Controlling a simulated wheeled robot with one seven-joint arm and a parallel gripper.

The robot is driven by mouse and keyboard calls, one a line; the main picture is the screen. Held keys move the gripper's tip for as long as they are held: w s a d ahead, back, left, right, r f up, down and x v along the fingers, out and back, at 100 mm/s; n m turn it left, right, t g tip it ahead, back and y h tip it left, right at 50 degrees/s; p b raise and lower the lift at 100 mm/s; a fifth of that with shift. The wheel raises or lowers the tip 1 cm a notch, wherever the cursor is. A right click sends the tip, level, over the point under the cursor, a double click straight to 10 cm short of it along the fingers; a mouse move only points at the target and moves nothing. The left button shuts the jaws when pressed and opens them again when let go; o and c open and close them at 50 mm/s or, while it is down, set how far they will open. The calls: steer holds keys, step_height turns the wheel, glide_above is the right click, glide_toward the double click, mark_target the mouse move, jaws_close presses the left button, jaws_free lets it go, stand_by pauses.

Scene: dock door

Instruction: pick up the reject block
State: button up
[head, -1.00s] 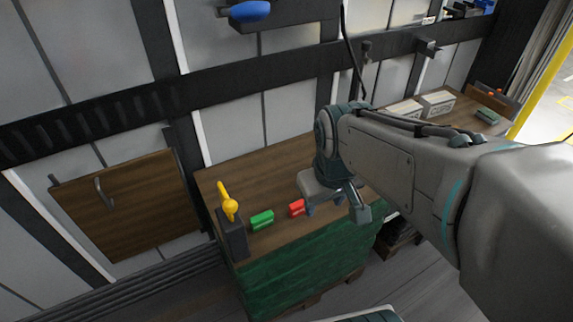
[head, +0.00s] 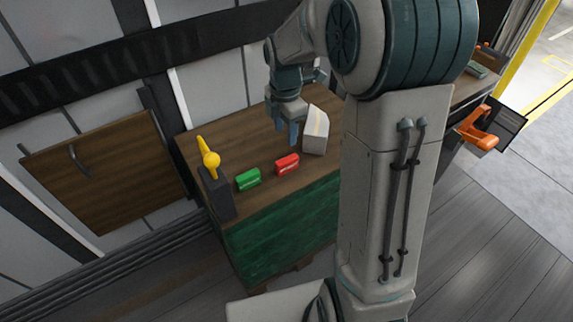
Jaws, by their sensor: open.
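A red block (head: 287,164) with pale marking lies on the wooden tabletop (head: 262,206); its lettering is too small to read, so I take it as the reject block by its colour. A green block (head: 248,179) lies to its left, apart from it. My gripper (head: 285,132) points down just above and behind the red block in the picture. It is open and empty, and I cannot see it touching anything.
A pale box (head: 315,130) stands right of my gripper, close to it. A dark post with a yellow lever (head: 209,160) stands at the table's left corner. A wooden panel (head: 100,185) is on the wall. My arm hides the table's right part.

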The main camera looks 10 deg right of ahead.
mark_target(287, 159)
step_height(287, 159, down, 8)
steer(key=shift+r+b, duration=0.1)
steer(key=shift+b, duration=0.25)
steer(key=f, duration=0.5)
steer(key=shift+w+d, duration=0.2)
steer(key=shift+w, duration=0.05)
jaws_close()
